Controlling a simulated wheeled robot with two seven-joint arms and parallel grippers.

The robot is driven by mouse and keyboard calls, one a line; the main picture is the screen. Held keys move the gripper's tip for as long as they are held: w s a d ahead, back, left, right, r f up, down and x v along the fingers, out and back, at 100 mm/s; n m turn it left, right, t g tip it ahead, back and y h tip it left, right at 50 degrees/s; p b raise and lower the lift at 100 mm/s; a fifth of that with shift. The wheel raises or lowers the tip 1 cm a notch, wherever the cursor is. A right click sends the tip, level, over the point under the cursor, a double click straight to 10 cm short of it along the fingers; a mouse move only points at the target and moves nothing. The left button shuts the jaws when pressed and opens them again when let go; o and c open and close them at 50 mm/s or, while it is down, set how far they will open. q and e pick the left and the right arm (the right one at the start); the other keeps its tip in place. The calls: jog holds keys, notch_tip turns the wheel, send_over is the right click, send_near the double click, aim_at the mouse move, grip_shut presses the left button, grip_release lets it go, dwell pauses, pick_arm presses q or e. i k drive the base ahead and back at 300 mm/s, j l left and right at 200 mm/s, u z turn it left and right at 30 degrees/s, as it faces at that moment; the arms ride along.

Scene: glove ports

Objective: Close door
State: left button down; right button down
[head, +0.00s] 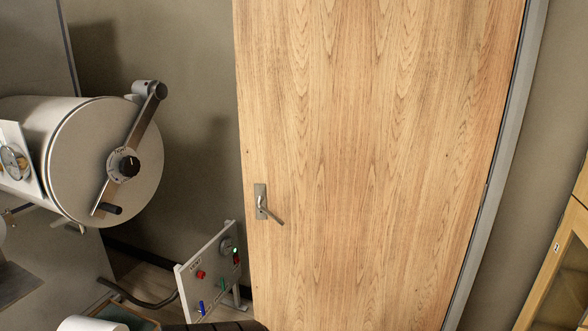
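A tall wooden door (375,150) fills the middle of the head view. A grey metal frame strip (510,130) runs along its right edge. No frame shows along its left edge, where the wall appears directly beside it. A metal lever handle (266,205) sits near the left edge and its lever slants down to the right. The door's top and bottom lie outside the picture. I cannot tell for certain how far it stands open. Neither of my grippers is in view.
At left, a white cylinder has a round lid (105,165) with a bar and a black knob. A control panel (210,270) with coloured buttons stands low by the door's left edge. A wooden cabinet (560,270) with glass stands at lower right.

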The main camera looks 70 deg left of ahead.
aim_at(370, 129)
jog(key=u, duration=1.65)
